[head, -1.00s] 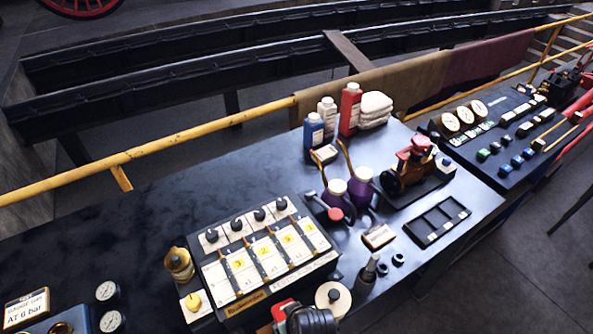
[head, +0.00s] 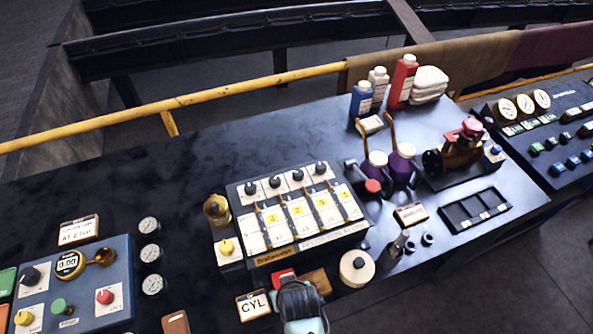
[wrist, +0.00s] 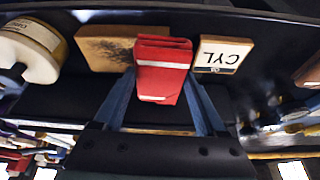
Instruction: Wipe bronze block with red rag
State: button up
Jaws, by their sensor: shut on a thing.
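My gripper (wrist: 163,80) is shut on the red rag (wrist: 163,68), a folded red cloth with white stripes held between blue fingers in the wrist view. The rag also shows in the head view (head: 282,278), just left of the bronze block. The bronze block (wrist: 103,53) is a flat tan-brown piece with a dark smudge across its face. In the wrist view the rag covers its right end; I cannot tell whether they touch. In the head view the block (head: 316,281) lies near the bench's front edge, and my dark hand hides part of it.
A CYL label plate (head: 253,305) stands left of the rag. A round cream tin (head: 356,268) is right of the block. The lever panel (head: 290,215) is just behind. A blue gauge box (head: 75,285) stands at left. The bench's back left is clear.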

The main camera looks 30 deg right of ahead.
aim_at(325, 276)
jog(key=shift+w+a+f, duration=0.1)
jog(key=shift+a+f, duration=0.05)
jog(key=shift+a, duration=0.1)
jog(key=shift+s+d+f+b, duration=0.2)
jog(key=shift+s+d, duration=0.25)
jog(key=shift+d, duration=1.35)
jog(key=shift+s+d+f+b, duration=0.1)
jog(key=shift+s+d+b, duration=0.25)
jog(key=shift+d, duration=1.45)
jog(key=shift+s+d+f+b, duration=0.2)
jog(key=shift+s+d, duration=0.3)
jog(key=shift+d, duration=1.3)
jog(key=shift+r, duration=0.15)
notch_tip(325, 276, up, 6)
jog(key=p, duration=0.5)
jog(key=shift+p, duration=0.4)
notch_tip(325, 276, up, 3)
jog(key=p, duration=0.3)
